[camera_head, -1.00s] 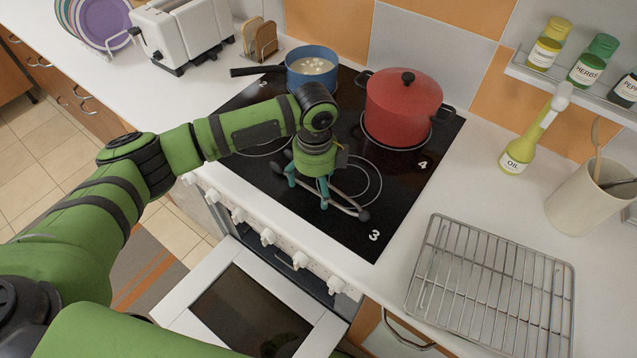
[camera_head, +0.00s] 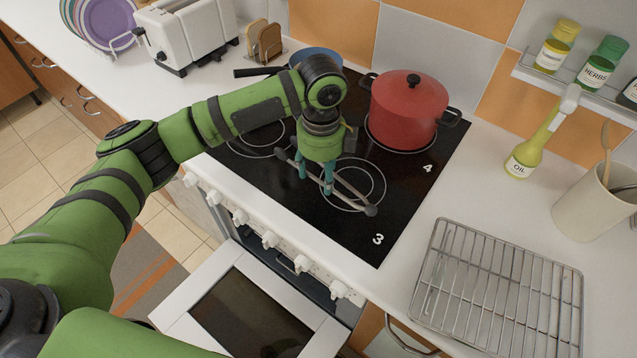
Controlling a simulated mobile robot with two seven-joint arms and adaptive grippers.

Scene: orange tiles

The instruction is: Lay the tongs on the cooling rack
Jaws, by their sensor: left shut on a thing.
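My left gripper (camera_head: 315,184) points down over the black stove top and is shut on the tongs (camera_head: 353,194). The tongs are grey with dark tips; they stick out to both sides of the fingers, one end toward the lower right. They look held above the hob, though the gap is hard to judge. The cooling rack (camera_head: 497,288), a silver wire grid, lies on the white counter right of the stove with nothing on it. My right gripper is out of view.
A red lidded pot (camera_head: 409,108) and a blue pan (camera_head: 318,54), mostly hidden by my arm, stand on the stove (camera_head: 400,203). An oil bottle (camera_head: 522,158) and a utensil crock (camera_head: 592,202) stand behind the rack. The oven door (camera_head: 250,315) hangs open below.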

